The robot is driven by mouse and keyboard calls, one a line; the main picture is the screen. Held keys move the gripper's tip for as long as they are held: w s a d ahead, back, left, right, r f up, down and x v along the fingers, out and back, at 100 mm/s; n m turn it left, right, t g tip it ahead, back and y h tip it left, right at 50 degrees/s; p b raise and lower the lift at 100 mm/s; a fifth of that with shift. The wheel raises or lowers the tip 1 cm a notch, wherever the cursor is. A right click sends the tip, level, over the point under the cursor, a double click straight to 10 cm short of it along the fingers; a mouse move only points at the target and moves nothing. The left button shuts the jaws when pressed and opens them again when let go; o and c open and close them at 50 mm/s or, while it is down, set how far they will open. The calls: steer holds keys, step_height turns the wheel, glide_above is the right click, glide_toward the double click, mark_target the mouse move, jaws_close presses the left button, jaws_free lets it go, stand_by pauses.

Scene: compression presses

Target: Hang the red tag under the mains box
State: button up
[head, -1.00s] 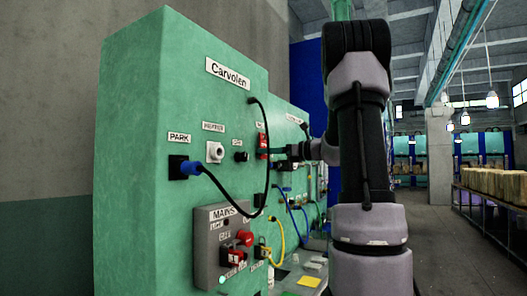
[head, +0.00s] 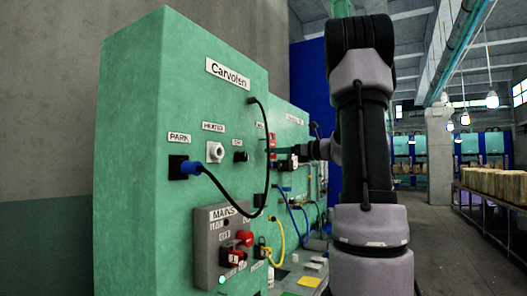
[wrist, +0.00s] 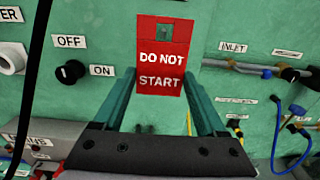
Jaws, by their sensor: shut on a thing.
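The red tag, lettered "DO NOT START", (wrist: 160,58) is upright between the two fingers of my gripper (wrist: 160,82) in the wrist view. The gripper is shut on its sides, and a slot shows in its upper part. In the head view the tag (head: 272,141) is small and partly hidden by the gripper (head: 279,161), in front of the green press. The grey mains box (head: 207,268) is lower left of the gripper, with a red switch (head: 233,256) on it. Its top also shows at lower left in the wrist view (wrist: 72,133). Its underside is hidden.
A black cable (head: 268,185) loops from the press face to the blue plug (head: 191,168) at PARK, and crosses the wrist view's left edge. A black OFF/ON knob (wrist: 70,73) is left of the tag. Yellow (head: 281,238) and blue cables hang right of the mains box.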

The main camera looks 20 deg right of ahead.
steer(key=shift+v, duration=0.9)
steer(key=shift+v, duration=2.55)
